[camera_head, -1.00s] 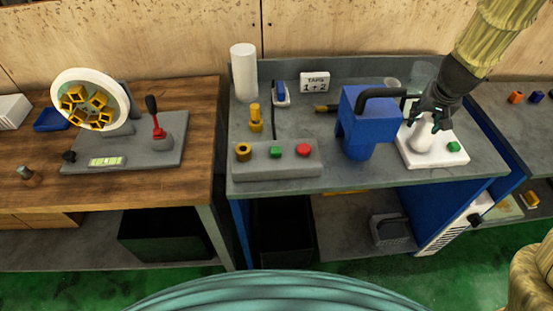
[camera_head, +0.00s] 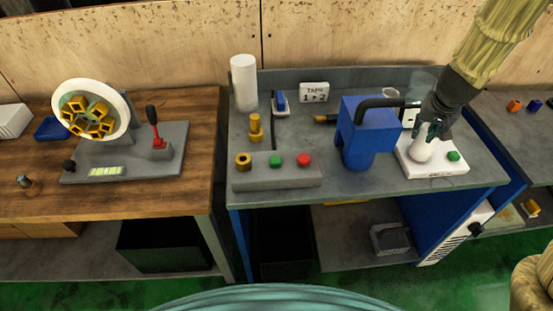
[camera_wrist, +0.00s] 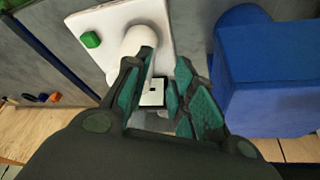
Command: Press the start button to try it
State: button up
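A green button (camera_head: 276,160) sits between a brass knob (camera_head: 243,161) and a red button (camera_head: 304,160) on the grey control box (camera_head: 278,178). Another green button (camera_head: 453,156) sits on a white base (camera_head: 432,173) at the bench's right; it also shows in the wrist view (camera_wrist: 90,40). A white rounded cylinder (camera_head: 421,150) stands on that base. My gripper (camera_head: 432,131) is beside and above the cylinder. In the wrist view its fingers (camera_wrist: 163,75) are apart, with a gap between them; the left one overlaps the cylinder's end (camera_wrist: 142,38). Whether it touches is unclear.
A blue machine (camera_head: 362,130) with a dark bent handle stands left of my gripper. A white card with a black mark (camera_head: 409,115) shows behind. A white roll (camera_head: 244,82) and a "TAPS 1+2" sign (camera_head: 314,92) stand at the back. The air above the control box is clear.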

grip_shut()
dwell(0.9)
